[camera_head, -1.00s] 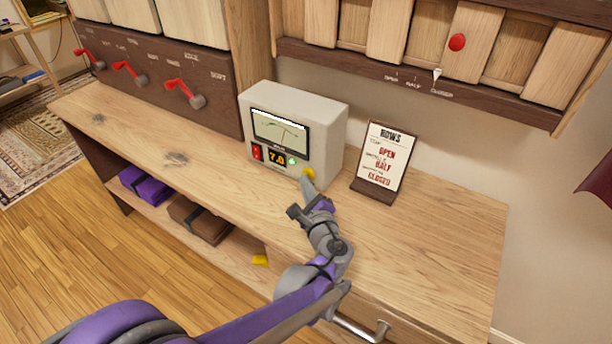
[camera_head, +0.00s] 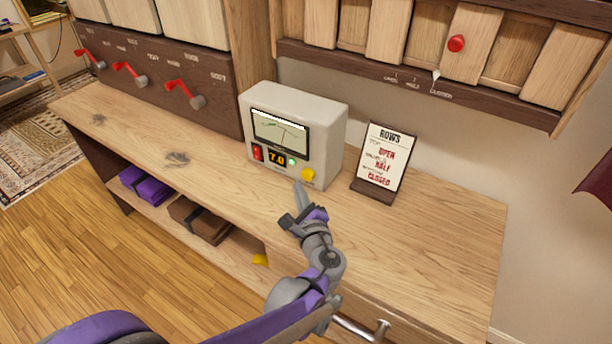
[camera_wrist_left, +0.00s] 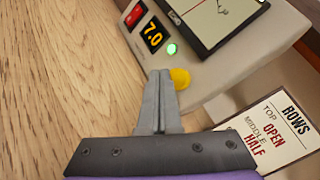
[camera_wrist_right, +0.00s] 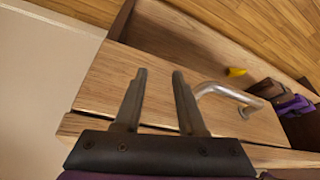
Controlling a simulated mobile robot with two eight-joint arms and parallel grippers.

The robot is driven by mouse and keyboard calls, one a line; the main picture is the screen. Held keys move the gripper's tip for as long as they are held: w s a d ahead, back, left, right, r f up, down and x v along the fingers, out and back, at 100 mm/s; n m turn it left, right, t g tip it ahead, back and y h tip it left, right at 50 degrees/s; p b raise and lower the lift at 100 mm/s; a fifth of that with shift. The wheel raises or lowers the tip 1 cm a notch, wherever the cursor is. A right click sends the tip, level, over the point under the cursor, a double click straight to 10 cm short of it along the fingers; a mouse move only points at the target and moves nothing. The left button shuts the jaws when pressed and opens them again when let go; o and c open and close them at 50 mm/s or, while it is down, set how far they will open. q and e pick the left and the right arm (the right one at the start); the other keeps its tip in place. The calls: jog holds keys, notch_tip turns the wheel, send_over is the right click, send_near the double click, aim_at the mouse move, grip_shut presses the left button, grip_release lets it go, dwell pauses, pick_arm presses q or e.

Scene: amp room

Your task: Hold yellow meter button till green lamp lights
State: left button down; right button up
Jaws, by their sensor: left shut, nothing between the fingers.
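The white meter (camera_head: 296,128) stands on the wooden counter with a dial, a red switch (camera_head: 257,153) and a display reading 7.0 (camera_head: 277,157). Its yellow button (camera_head: 308,175) is fully visible on the lower right of the front. The green lamp (camera_head: 292,162) looks lit; it also glows in the left wrist view (camera_wrist_left: 172,49). My left gripper (camera_head: 298,187) is shut and empty, its tips just in front of and left of the button, seemingly apart from it. In the right wrist view my right gripper (camera_wrist_right: 158,75) is open and empty, above a drawer handle (camera_wrist_right: 228,92).
A card headed ROWS (camera_head: 383,160) stands right of the meter. Red levers (camera_head: 180,90) line the panel at left. A slatted panel with a red knob (camera_head: 456,43) is on the wall. Purple and brown folded items lie on the shelf below. The counter's right side is clear.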

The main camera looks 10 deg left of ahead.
pick_arm(q)
jog(key=shift+s+a, duration=0.25)
jog(key=shift+s, duration=0.4)
jog(key=shift+s+a, duration=0.25)
jog(key=shift+s, duration=0.4)
jog(key=shift+s+a, duration=0.25)
jog(key=shift+s, duration=0.4)
pick_arm(e)
jog(key=shift+r, duration=0.25)
pick_arm(q)
jog(key=shift+d, duration=0.1)
pick_arm(e)
jog(key=shift+s, duration=0.15)
